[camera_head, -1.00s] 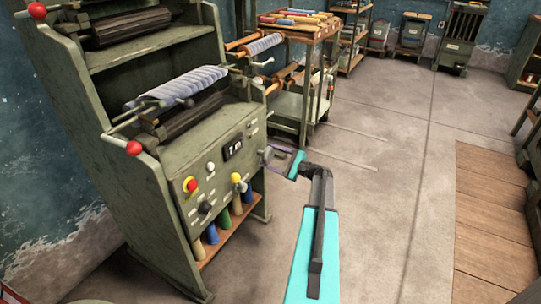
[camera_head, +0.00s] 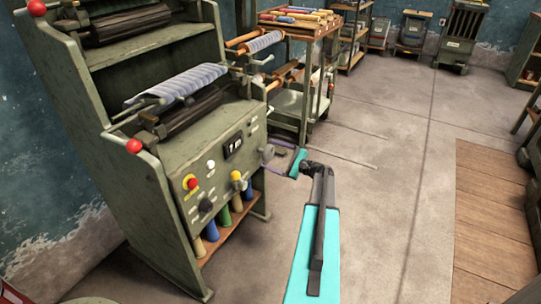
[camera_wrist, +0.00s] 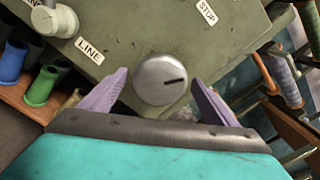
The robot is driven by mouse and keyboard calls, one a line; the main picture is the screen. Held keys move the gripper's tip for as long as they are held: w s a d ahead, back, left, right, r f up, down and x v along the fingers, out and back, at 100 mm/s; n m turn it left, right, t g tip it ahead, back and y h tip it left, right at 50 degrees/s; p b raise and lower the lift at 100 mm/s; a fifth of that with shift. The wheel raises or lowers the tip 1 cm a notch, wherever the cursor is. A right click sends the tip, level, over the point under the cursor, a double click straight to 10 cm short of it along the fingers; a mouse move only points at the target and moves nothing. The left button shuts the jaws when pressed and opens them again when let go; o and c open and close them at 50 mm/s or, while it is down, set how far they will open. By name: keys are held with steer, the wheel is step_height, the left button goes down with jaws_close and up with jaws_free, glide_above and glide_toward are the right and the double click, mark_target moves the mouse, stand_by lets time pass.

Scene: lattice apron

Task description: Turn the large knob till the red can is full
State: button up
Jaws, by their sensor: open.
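A large round grey knob (camera_wrist: 161,80) with a dark slot mark sits on the green machine's front panel in the wrist view. My gripper (camera_wrist: 160,78) is open, its two lavender fingers on either side of the knob, with gaps visible at both sides. Whether the fingertips reach past its face is hard to tell. In the head view my gripper (camera_head: 272,157) is at the panel's right end, where the knob is small and partly covered. I see no can that I can make out as the red can.
The green machine (camera_head: 85,120) holds a small display (camera_head: 233,147), a red button (camera_head: 190,183) and a yellow-topped control (camera_head: 237,176). Coloured spools (camera_head: 224,216) stand below. A rack (camera_head: 300,60) is behind. The floor (camera_head: 390,170) to the right is clear.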

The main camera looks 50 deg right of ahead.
steer(key=v, duration=1.3)
steer(key=shift+s, duration=0.1)
